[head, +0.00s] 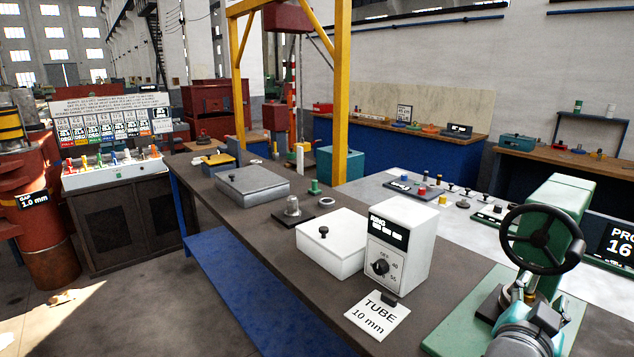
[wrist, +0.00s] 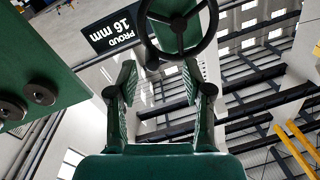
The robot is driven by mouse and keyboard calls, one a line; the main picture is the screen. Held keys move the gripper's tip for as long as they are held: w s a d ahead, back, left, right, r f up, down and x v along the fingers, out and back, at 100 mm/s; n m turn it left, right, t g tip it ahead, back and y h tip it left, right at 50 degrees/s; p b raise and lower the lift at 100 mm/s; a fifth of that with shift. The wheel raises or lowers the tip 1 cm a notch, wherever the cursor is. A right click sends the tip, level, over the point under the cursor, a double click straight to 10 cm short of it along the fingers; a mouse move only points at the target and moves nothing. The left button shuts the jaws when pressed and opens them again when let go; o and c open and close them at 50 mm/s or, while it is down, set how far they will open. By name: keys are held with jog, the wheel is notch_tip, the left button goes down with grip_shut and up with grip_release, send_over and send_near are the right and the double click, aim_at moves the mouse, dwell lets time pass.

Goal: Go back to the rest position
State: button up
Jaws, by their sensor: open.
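In the wrist view my gripper (wrist: 162,92) has its two green fingers spread apart, with nothing between them. Beyond the fingertips are the black handwheel (wrist: 178,52) and part of a green machine body (wrist: 180,30). In the head view the handwheel (head: 541,238) stands on the green section bender (head: 555,200) at the right. My grey wrist (head: 515,343) shows at the bottom right, in front of the bender. From these views I cannot tell whether my fingers touch the machine.
The dark bench (head: 240,212) carries a white lidded box (head: 330,255), a white RING dial box (head: 400,245), a TUBE 10 mm card (head: 378,315) and a grey lidded box (head: 252,184). A PROUD 16 mm sign (wrist: 115,30) is near the bender. Open floor (head: 150,310) lies at left.

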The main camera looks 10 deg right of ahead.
jog(key=s+a+f+n+t+y, duration=0.2)
jog(key=s+a+f+n+y, duration=0.35)
jog(key=f, duration=0.65)
jog(key=s+a+f+n+t+y, duration=0.2)
jog(key=a+f+n+t+y, duration=0.3)
jog(key=a+f, duration=0.55)
jog(key=s+a+f+n+g+y, duration=0.1)
jog(key=s+a+f, duration=0.1)
jog(key=s, duration=0.6)
jog(key=s+a+f+n+g+y, duration=0.1)
jog(key=s+a+f, duration=0.1)
jog(key=s, duration=0.7)
jog(key=s+a+f+n+y, duration=0.2)
jog(key=s+a, duration=0.1)
jog(key=s, duration=0.5)
jog(key=shift+s+a+f+g, duration=0.15)
jog(key=shift+s+f+g, duration=0.1)
jog(key=shift+f+g, duration=0.15)
